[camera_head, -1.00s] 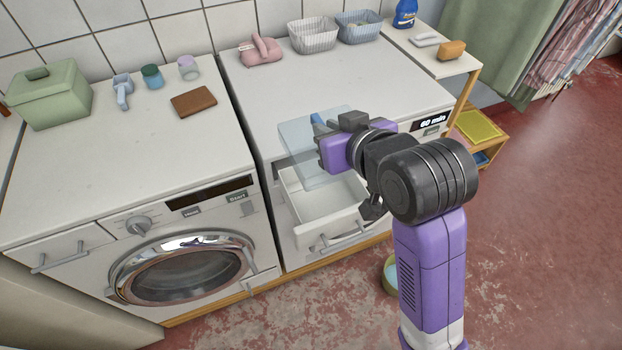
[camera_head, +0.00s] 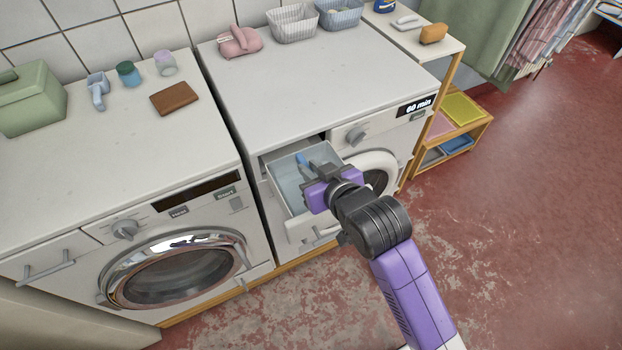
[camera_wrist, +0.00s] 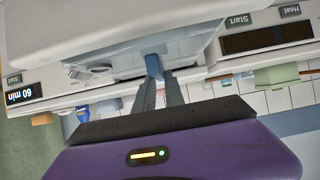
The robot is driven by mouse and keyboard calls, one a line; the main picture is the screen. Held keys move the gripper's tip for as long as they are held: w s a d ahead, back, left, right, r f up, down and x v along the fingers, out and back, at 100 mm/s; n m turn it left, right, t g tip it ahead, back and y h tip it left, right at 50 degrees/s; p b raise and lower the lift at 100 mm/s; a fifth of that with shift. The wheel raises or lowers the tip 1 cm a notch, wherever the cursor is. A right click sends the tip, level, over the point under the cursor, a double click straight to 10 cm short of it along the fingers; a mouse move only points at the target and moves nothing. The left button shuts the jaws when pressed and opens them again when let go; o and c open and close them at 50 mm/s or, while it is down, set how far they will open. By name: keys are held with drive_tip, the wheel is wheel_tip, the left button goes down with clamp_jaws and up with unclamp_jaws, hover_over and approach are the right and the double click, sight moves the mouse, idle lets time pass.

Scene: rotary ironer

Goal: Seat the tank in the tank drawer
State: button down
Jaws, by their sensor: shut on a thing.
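The tank (camera_head: 290,187) is a translucent pale-blue box with a blue handle (camera_head: 301,159). In the head view it sits down inside the open tank drawer (camera_head: 313,236) of the right-hand machine; whether it rests on the drawer floor I cannot tell. My gripper (camera_head: 312,172) is above the drawer, shut on the tank's blue handle. My gripper hides the right part of the tank.
The right-hand machine has a knob (camera_head: 357,134) and a round door (camera_head: 378,172) beside the drawer. The left washer (camera_head: 175,268) stands close by. Its top holds a green box (camera_head: 30,100) and a brown block (camera_head: 174,98). The red floor (camera_head: 530,230) at right is clear.

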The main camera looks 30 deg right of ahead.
drive_tip(key=shift+f, duration=2.05)
drive_tip(key=c, duration=1.8)
unclamp_jaws()
drive_tip(key=shift+f, duration=0.2)
drive_tip(key=shift+c, duration=0.2)
drive_tip(key=o, duration=0.4)
drive_tip(key=shift+o, duration=0.2)
drive_tip(key=shift+r, duration=0.1)
drive_tip(key=shift+r, duration=0.15)
drive_tip(key=b+v, duration=0.1)
drive_tip(key=v, duration=1.1)
drive_tip(key=shift+s, duration=0.1)
